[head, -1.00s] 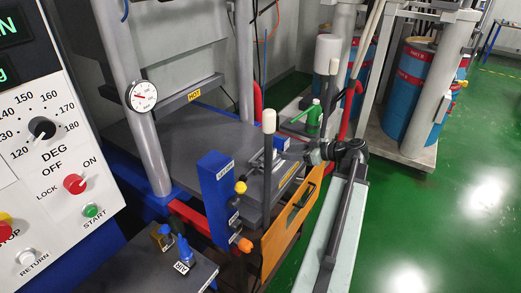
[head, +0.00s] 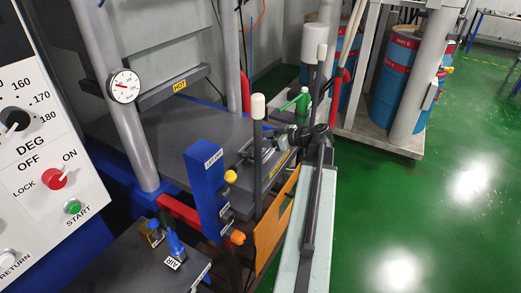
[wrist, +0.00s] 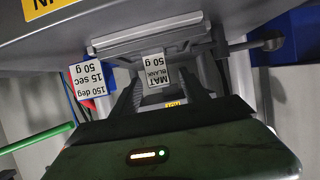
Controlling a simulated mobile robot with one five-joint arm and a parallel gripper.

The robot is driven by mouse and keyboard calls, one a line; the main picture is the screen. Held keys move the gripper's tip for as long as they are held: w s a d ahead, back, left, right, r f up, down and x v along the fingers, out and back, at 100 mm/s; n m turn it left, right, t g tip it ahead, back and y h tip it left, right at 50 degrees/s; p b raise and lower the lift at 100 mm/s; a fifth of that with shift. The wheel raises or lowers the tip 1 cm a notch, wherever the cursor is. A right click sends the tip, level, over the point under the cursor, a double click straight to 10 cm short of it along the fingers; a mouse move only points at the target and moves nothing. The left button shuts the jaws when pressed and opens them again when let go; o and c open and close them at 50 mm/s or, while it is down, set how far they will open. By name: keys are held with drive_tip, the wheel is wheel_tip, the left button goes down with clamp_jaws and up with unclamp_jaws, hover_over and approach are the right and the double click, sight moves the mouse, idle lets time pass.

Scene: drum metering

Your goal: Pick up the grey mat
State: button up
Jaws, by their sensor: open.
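In the wrist view the grey mat (wrist: 157,50) shows as a grey piece with an upside-down white "MAT BLANK 50 g" label (wrist: 158,70). My gripper (wrist: 162,88) is open, its dark fingers on either side of the label. I cannot tell whether they touch the mat. In the head view my gripper (head: 287,137) is at the right edge of the dark press table (head: 180,135). The mat is too small and covered there to make out clearly.
A blue post (head: 208,195) with yellow and orange knobs and a grey upright rod (head: 258,150) stand near my arm. A "150 deg 15 sec 50 g" card (wrist: 88,78) is left of the mat. Green floor lies clear at right.

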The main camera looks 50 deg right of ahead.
clamp_jaws()
drive_tip(key=shift+r, duration=0.2)
